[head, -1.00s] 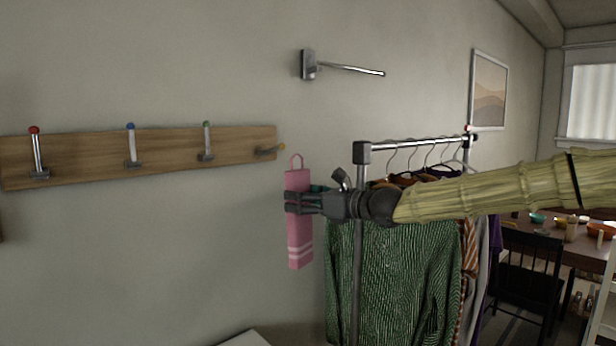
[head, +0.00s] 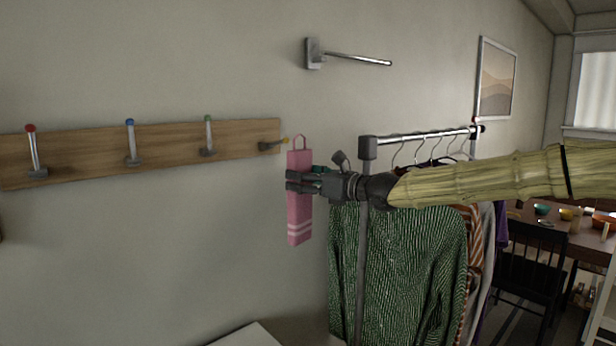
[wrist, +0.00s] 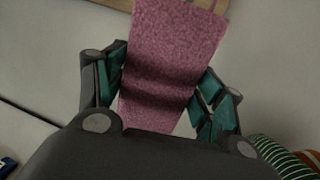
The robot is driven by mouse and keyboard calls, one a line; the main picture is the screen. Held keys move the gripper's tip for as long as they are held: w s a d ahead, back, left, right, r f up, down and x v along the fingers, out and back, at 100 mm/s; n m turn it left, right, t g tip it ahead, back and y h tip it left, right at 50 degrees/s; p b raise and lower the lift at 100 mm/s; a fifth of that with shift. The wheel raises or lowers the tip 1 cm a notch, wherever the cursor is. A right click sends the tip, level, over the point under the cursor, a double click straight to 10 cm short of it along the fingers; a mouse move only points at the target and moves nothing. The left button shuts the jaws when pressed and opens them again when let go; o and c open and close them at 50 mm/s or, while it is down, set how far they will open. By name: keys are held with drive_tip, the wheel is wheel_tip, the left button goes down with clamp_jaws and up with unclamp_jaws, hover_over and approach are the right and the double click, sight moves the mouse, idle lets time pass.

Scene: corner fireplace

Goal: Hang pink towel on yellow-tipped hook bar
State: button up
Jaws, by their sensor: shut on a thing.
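The pink towel (head: 299,217) hangs upright from my gripper (head: 300,181), with a pink loop at its top. My gripper is shut on the towel's upper part; the wrist view also shows the towel (wrist: 165,60) between the fingers.
Red (head: 33,150), blue (head: 131,143) and green (head: 208,136) tipped hooks stand along the bar. A metal wall rod (head: 350,57) is above. A clothes rack with a green sweater (head: 400,265) stands close below and behind my arm. The wall below the bar is clear.

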drive_tip(key=w+a+f+p, duration=0.2)
drive_tip(key=w+a, duration=0.4)
drive_tip(key=w, duration=0.3)
drive_tip(key=shift+w+a+f+p, duration=0.15)
drive_tip(key=shift+a+f+p, duration=0.2)
drive_tip(key=shift+p, duration=0.2)
idle(1.0)
drive_tip(key=shift+w+a, duration=0.1)
drive_tip(key=shift+r+b, duration=0.15)
drive_tip(key=shift+b, duration=0.35)
idle(0.8)
drive_tip(key=o, duration=1.2)
